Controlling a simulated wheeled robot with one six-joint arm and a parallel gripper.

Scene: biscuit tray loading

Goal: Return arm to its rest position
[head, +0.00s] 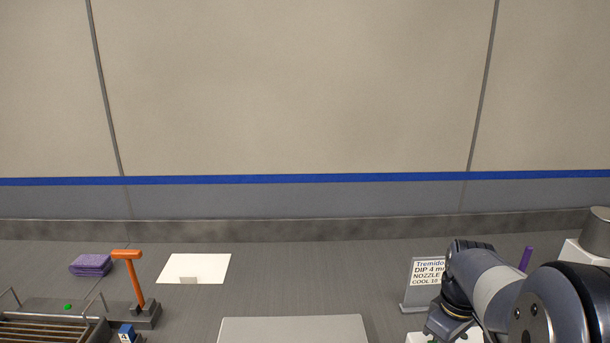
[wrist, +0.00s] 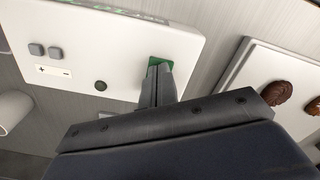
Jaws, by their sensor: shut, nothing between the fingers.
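My arm shows at the right of the head view, bent low over the work surface; its gripper end is not clearly seen there. In the wrist view my gripper (wrist: 158,84) is shut with nothing between the fingers. Its fingertips are over a white device with plus and minus buttons (wrist: 100,50), close to a green patch on it. I cannot tell whether they touch it. A pale tray (wrist: 262,62) with brown biscuits (wrist: 278,94) lies to the right of the fingers.
At left in the head view are a purple cloth (head: 91,265), an orange lever (head: 133,275) and a metal rack (head: 45,333). A white sheet (head: 195,268) and a grey panel (head: 292,330) lie centrally. A sign (head: 426,277) stands beside my arm.

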